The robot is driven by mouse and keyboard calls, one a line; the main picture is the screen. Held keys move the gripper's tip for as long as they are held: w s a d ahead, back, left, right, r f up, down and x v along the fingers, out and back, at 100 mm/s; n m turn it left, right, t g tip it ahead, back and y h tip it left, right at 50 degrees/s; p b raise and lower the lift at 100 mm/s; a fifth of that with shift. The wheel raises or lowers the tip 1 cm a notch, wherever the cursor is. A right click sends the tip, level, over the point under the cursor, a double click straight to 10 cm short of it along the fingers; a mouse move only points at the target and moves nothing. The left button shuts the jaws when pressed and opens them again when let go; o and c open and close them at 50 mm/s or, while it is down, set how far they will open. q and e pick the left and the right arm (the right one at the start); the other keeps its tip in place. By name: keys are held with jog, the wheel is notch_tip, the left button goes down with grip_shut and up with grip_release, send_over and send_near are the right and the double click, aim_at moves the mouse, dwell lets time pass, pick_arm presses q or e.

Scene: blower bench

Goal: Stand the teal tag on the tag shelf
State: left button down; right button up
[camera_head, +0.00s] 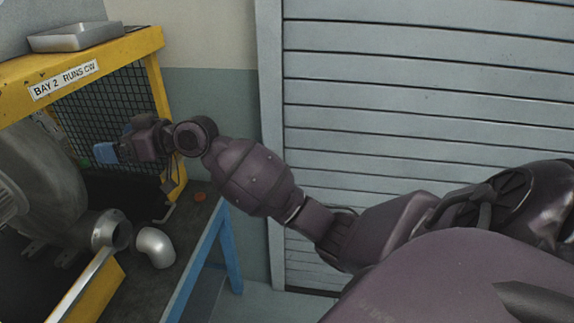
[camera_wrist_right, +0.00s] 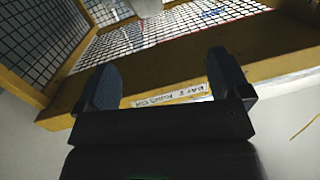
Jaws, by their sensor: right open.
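My right gripper (camera_head: 106,152) reaches in from the right, its blue-grey fingers in front of the dark mesh panel inside the yellow frame. In the right wrist view its two fingers (camera_wrist_right: 165,82) stand wide apart with nothing between them. I cannot make out the teal tag for certain. A small green patch (camera_head: 84,163) shows just left of the fingertips, too small to identify. I cannot pick out the tag shelf. My left gripper is not in view.
The yellow frame (camera_head: 55,63) carries a label reading "BAY 2 RUNS CW" and a metal tray (camera_head: 75,38). The grey blower housing (camera_head: 40,185) stands at left. A silver elbow (camera_head: 155,247) and a small orange thing (camera_head: 199,197) are on the dark bench (camera_head: 185,235).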

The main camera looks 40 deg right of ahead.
jog(key=s+d+f+m+h, duration=0.2)
jog(key=s+d+f, duration=0.15)
jog(key=f, duration=0.45)
jog(key=s+d+f+m+t+h, duration=0.1)
jog(key=s+d+f+h, duration=0.1)
jog(key=s+f, duration=0.45)
jog(key=s+d+f+m+h, duration=0.2)
jog(key=s+f, duration=0.1)
jog(key=f, duration=0.7)
jog(key=s+d+f+h, duration=0.2)
jog(key=s+f, duration=0.4)
jog(key=s, duration=0.4)
jog(key=s+d+f+m+g+h, duration=0.1)
jog(key=s+d+f+h, duration=0.2)
jog(key=s+f, duration=0.3)
jog(key=s, duration=0.5)
jog(key=shift+d+f+g, duration=0.25)
jog(key=shift+d+g, duration=0.05)
jog(key=shift+d, duration=0.05)
